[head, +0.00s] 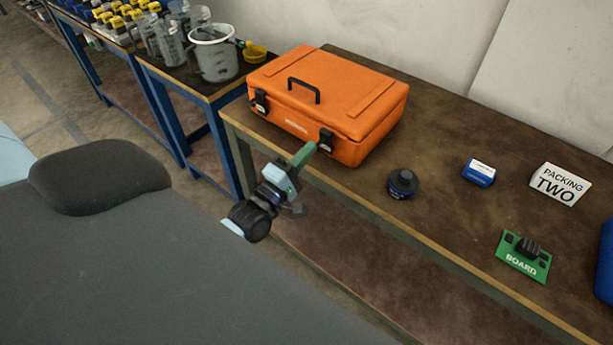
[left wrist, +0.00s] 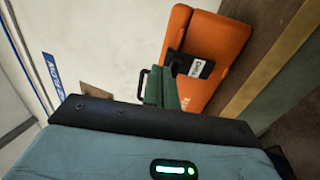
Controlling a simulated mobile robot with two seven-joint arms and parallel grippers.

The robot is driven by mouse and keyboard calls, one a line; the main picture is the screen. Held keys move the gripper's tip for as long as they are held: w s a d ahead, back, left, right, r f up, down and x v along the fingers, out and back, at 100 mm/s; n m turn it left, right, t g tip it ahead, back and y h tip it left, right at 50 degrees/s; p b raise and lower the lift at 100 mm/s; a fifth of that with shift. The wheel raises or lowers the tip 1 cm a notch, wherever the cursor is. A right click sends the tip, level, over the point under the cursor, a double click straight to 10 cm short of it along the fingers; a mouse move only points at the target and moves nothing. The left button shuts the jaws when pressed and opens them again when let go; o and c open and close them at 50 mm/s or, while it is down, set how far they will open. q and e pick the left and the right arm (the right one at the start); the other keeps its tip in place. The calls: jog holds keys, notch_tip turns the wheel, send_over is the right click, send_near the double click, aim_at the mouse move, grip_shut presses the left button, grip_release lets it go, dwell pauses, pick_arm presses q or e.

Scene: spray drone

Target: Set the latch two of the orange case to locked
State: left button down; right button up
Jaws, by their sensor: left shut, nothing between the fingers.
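The orange case (head: 325,95) sits closed on the brown table with its black handle (head: 304,88) on top. Its front has a left black latch (head: 260,101) and a right black latch (head: 326,140); I cannot read a number on either. My left gripper (head: 304,154) has green fingers, shut and empty, pointing at the case front beside the right latch. In the left wrist view the fingers (left wrist: 167,92) reach up to the orange case (left wrist: 216,45), and a black latch with a white label (left wrist: 190,66) is at their tips. Contact is unclear. My right gripper is out of view.
On the brown table (head: 440,165), right of the case, are a dark round object (head: 402,183), a blue and white box (head: 479,172), a "PACKING TWO" sign (head: 559,184) and a green board (head: 524,256). A grey bucket (head: 213,53) stands on the left table.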

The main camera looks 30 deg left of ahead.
pick_arm(q)
jog(key=shift+w+r, duration=0.4)
jog(key=shift+r, duration=0.25)
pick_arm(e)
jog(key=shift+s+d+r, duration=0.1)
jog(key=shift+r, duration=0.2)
pick_arm(q)
jog(key=shift+p, duration=0.3)
jog(key=shift+w, duration=0.1)
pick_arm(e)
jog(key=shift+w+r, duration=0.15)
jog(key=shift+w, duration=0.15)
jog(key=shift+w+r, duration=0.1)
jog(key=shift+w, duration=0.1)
pick_arm(q)
jog(key=shift+d, duration=0.1)
